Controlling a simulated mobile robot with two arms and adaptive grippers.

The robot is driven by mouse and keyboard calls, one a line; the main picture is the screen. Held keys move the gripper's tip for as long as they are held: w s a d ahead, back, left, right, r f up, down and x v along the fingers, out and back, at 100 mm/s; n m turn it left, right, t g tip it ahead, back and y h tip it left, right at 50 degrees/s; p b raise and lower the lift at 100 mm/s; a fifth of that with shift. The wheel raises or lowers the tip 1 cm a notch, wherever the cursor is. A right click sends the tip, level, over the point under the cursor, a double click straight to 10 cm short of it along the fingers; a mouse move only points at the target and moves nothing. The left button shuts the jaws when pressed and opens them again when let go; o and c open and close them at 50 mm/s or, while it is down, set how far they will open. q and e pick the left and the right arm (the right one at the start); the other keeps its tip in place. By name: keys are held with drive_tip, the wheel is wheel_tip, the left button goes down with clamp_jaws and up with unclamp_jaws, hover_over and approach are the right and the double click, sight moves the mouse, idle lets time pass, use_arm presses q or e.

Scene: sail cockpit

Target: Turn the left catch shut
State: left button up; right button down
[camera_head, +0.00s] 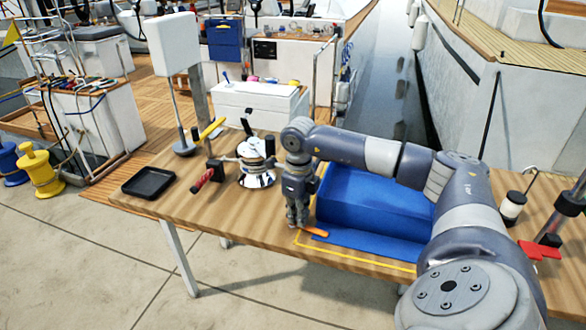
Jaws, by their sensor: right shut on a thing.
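A blue case (375,200) stands on the wooden table, inside a yellow outline. A small orange piece, which I take for the left catch (314,232), shows at the case's front left corner, beside my fingertips. My right gripper (297,221) points down there and is shut on it; the fingers hide part of it. The catch's exact angle is too small to tell. A right catch cannot be seen, as my right arm covers the case's right end. My left gripper is not in view.
A silver winch (256,165), a red-handled tool (203,181) and a black tray (148,183) stand left of the case. A red piece (538,250) and a white spool (513,207) are at the right. The table's front left is clear.

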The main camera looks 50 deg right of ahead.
drive_tip(key=shift+d+n, duration=0.1)
drive_tip(key=shift+n, duration=0.6)
drive_tip(key=shift+w+n, duration=0.1)
drive_tip(key=shift+n, duration=0.2)
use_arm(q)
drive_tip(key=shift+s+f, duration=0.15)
use_arm(e)
drive_tip(key=c, duration=1.8)
unclamp_jaws()
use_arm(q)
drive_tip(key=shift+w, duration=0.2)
